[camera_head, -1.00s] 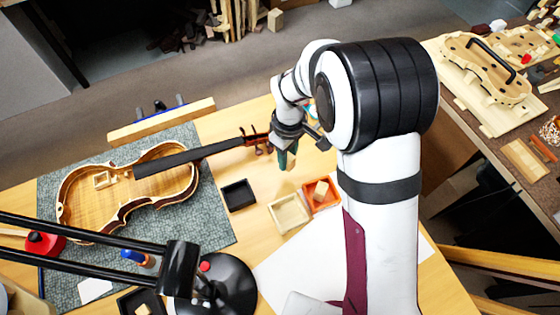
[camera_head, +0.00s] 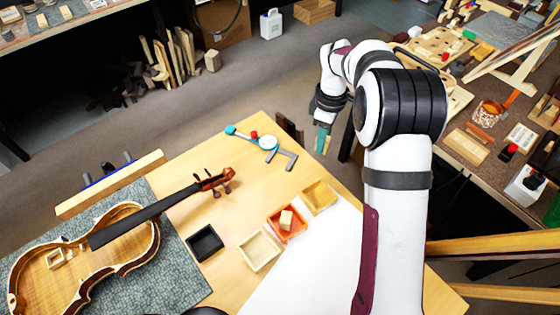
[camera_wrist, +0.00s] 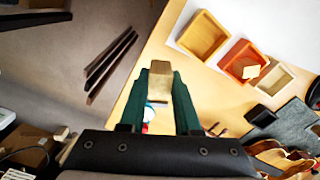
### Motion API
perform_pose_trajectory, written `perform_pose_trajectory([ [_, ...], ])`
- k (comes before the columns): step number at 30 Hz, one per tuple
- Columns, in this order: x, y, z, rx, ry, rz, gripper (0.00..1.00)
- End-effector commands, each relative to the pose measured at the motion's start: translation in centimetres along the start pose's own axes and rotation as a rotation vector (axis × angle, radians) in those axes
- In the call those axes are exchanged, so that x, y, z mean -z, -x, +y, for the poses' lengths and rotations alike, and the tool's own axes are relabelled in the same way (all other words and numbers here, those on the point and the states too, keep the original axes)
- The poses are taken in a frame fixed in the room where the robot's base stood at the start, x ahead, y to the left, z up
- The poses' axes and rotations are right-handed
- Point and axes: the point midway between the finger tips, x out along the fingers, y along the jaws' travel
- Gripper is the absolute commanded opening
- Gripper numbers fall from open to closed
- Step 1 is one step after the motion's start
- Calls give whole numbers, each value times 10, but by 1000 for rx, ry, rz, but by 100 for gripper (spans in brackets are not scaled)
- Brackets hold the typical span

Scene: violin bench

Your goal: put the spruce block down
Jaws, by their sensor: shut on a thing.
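My gripper (camera_head: 322,143) is at the back right edge of the bench, over or just past that edge. In the wrist view its two green fingers (camera_wrist: 160,88) are shut on a pale wooden block, the spruce block (camera_wrist: 160,78), which sticks out beyond the fingertips. In the head view the block is mostly hidden by the fingers. The held block appears clear of the bench top. A smaller wooden block (camera_head: 286,219) sits in the orange tray (camera_head: 296,235).
A yellow tray (camera_head: 331,203), a pale wooden tray (camera_head: 262,268) and a black tray (camera_head: 205,256) flank the orange one. A violin (camera_head: 130,250) lies at left. A teal-and-grey tool (camera_head: 268,143) lies near the back edge. Bare bench shows between violin scroll and trays.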

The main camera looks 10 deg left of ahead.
Motion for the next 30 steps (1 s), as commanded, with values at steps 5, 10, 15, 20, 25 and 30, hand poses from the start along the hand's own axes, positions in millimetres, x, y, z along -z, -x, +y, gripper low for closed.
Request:
perform_pose_trajectory([
  [5,52,-32,-6,2,8,-1,0],
  [10,95,-59,-11,0,4,-1,0],
  [15,110,-72,-12,1,1,-1,0],
  [20,109,-102,-13,2,1,-2,0],
  [25,110,-107,-12,-1,1,1,0],
  [30,109,-109,-12,0,1,1,0],
])
